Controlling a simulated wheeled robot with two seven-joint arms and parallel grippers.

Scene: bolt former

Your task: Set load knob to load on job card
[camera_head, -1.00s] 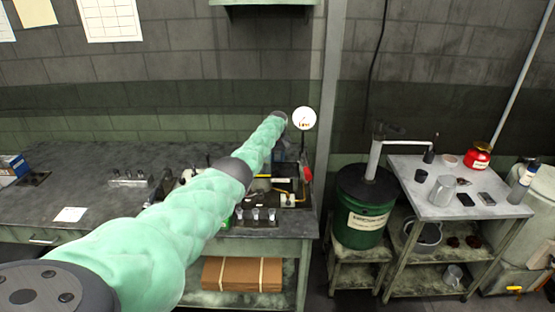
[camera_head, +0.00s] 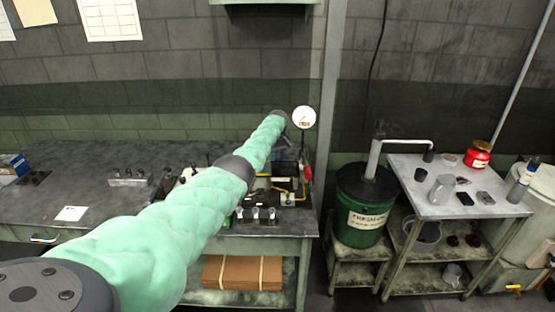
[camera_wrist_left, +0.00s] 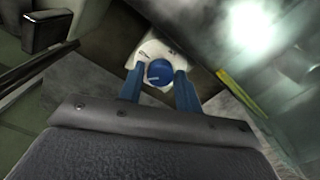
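In the left wrist view a round blue knob (camera_wrist_left: 160,72) with a pale mark on its face sits on a whitish plate (camera_wrist_left: 182,42). The two blue fingers of my left gripper (camera_wrist_left: 160,80) are apart, one on each side of the knob. Whether they press on it is not clear. In the head view my green-sleeved left arm reaches over the bench to the machine (camera_head: 284,182), and its gripper and the knob are hidden there. A white card (camera_head: 70,213) lies on the bench at left, its writing too small to read. My right gripper is not in view.
A round white dial (camera_head: 304,117) stands beyond the arm's end. A row of small dark-topped pieces (camera_head: 257,215) sits at the bench's front edge. A green drum (camera_head: 357,225) and a small table (camera_head: 455,205) with cups stand to the right. The bench's left part is mostly clear.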

